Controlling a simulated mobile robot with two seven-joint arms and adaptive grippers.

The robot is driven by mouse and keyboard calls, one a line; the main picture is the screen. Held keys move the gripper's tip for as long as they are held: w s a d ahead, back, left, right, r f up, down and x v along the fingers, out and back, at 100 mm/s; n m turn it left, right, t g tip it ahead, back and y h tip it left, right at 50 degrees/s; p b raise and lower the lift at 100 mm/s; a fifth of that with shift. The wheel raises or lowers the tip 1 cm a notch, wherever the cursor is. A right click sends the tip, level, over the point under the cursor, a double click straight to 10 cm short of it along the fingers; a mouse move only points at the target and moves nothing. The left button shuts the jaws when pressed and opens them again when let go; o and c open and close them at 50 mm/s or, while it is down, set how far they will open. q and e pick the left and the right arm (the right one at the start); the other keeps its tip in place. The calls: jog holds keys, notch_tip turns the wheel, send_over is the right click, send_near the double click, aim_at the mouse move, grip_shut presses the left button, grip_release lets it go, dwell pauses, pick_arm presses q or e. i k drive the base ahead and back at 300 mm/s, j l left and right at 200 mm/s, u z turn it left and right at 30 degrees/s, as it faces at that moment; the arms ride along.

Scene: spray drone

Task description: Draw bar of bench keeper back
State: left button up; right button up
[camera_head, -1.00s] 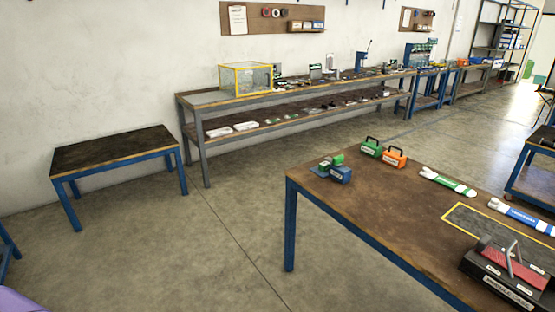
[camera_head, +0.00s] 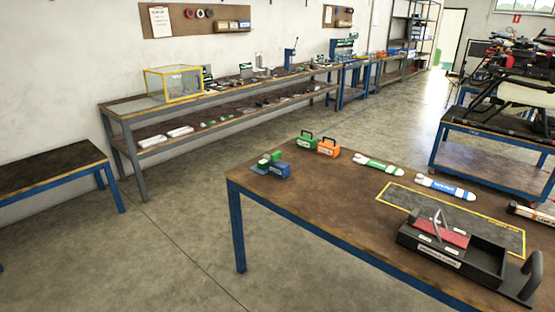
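A black box-like fixture (camera_head: 432,254) lies on the near workbench (camera_head: 330,220), at the lower right. It has a red panel (camera_head: 448,235), a grey slanted handle (camera_head: 441,221) on top and a white label on its front, too small to read surely. An open black trough extends to its right, with an upright black grip (camera_head: 531,273) at the end. It may be the bench keeper; I cannot tell which part is its bar. Neither of my grippers is in view.
Behind the fixture is a yellow-edged rectangle (camera_head: 394,198). A drone (camera_head: 525,90) sits on a blue cart at right.

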aim_at(275, 157)
jog(key=i+j+z, duration=0.15)
jog(key=i+j, duration=0.15)
jog(key=i, duration=0.15)
jog(key=i+j+z, duration=0.15)
jog(key=i+j, duration=0.2)
jog(key=i, duration=0.1)
